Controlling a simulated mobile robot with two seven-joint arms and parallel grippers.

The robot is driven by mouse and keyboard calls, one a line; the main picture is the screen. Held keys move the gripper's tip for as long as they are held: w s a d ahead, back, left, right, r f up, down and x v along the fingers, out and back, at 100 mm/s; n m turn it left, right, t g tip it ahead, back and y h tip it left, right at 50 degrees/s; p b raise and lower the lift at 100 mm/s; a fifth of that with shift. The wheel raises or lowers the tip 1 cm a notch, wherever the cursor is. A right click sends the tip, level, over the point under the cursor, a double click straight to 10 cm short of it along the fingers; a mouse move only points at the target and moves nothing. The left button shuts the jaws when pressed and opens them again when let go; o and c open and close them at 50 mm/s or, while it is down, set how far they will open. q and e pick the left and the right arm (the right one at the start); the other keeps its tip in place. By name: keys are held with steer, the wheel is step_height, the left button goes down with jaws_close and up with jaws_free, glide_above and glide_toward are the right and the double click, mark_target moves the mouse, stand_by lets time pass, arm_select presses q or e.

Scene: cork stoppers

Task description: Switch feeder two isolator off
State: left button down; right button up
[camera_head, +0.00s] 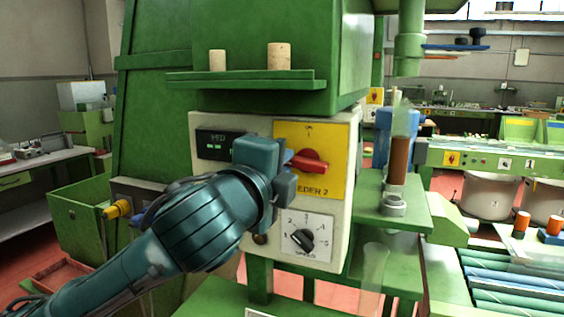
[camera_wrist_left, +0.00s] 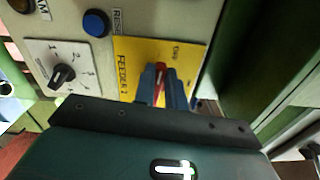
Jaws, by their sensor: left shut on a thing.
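The feeder two isolator is a red rotary handle (camera_head: 310,162) on a yellow plate (camera_head: 338,140) lettered FEEDER 2, on a pale control panel. The handle lies roughly level, along the direction of the lettering. My left gripper (camera_head: 289,170) reaches in from the lower left and is shut on the handle, covering its left part and some of the plate. In the left wrist view the blue fingers (camera_wrist_left: 161,84) stand on both sides of the red handle (camera_wrist_left: 160,82). My right gripper is in neither view.
A speed dial (camera_head: 304,239) sits below the plate and a small display (camera_head: 214,145) to its upper left. A blue button (camera_wrist_left: 96,23) shows in the left wrist view. Two corks (camera_head: 279,56) (camera_head: 217,60) stand on the green ledge above. A green shelf (camera_head: 415,215) juts out at right.

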arm_select(q)
steer(key=shift+f+n, duration=0.15)
steer(key=shift+n, duration=0.45)
steer(key=c, duration=1.4)
jaws_free()
steer(key=shift+c, duration=0.2)
